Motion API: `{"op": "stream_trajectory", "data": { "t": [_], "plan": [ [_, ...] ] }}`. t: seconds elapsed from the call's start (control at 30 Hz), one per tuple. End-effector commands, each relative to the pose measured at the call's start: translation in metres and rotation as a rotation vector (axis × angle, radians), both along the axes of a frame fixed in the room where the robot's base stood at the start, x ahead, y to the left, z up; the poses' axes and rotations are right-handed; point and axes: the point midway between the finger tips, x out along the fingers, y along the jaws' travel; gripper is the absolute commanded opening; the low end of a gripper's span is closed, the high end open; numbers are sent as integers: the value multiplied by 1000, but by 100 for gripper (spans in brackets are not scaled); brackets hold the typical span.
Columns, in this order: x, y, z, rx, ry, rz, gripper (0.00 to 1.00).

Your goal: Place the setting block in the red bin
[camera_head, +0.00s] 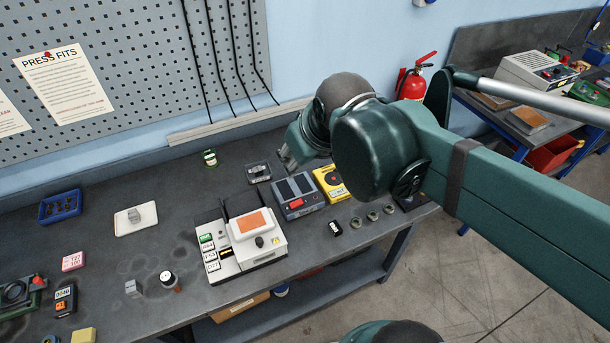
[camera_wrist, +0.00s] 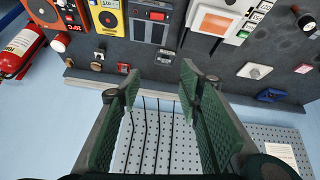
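My gripper (camera_wrist: 158,85) is open and empty in the wrist view, its two green ribbed fingers wide apart. In the head view only part of my gripper (camera_head: 290,158) shows, above the back of the bench; my arm hides the rest. I cannot tell surely which thing is the setting block. One small grey block (camera_head: 134,215) sits on a white plate (camera_head: 148,217), and another grey block (camera_head: 133,289) stands on the bench nearer the front. A red bin (camera_head: 552,154) shows low under the second bench at the right, partly hidden by my arm.
A pegboard (camera_head: 150,70) stands behind.

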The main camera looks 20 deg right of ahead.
Motion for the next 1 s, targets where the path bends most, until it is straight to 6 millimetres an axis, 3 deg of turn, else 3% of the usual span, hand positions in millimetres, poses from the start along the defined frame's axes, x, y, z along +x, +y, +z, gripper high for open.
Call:
{"op": "stream_trajectory", "data": {
  "t": [0.13,0.37,1.0],
  "plan": [
    [-22,4,-11,40,-27,-54,36],
    [-40,7,-22,81,-53,-109,36],
    [-43,7,-24,91,-59,-120,36]
  ]
}}
